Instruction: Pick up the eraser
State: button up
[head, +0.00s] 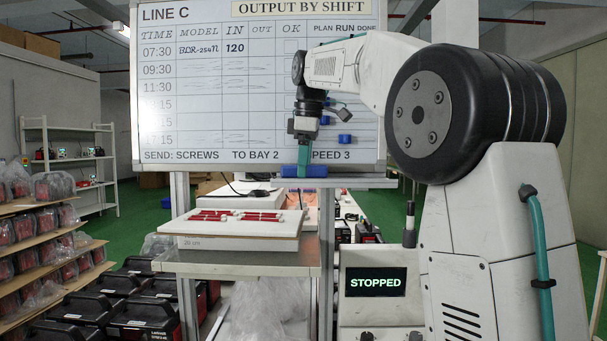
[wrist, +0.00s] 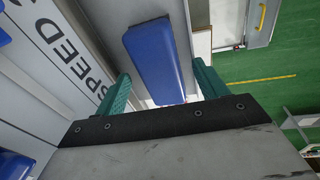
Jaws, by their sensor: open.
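The blue eraser (head: 318,171) lies on the ledge under the whiteboard in the head view. In the wrist view the eraser (wrist: 158,50) is a long blue block that reaches in between my two green fingers. My gripper (head: 303,157) points down at the ledge, with a finger overlapping the eraser's middle. In the wrist view my gripper (wrist: 160,90) is open, one finger on each side of the eraser. A gap shows on both sides, so it is not clasped. The eraser's near end is hidden behind the gripper body.
The whiteboard (head: 220,110) stands close behind my gripper, with small blue blocks (head: 345,141) on its face. The ledge (head: 350,183) is narrow. A table (head: 240,262) with a white board and red parts stands in front. A screen (head: 375,282) reads STOPPED.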

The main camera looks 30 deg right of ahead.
jog(key=c, duration=1.1)
jog(key=shift+r, duration=0.1)
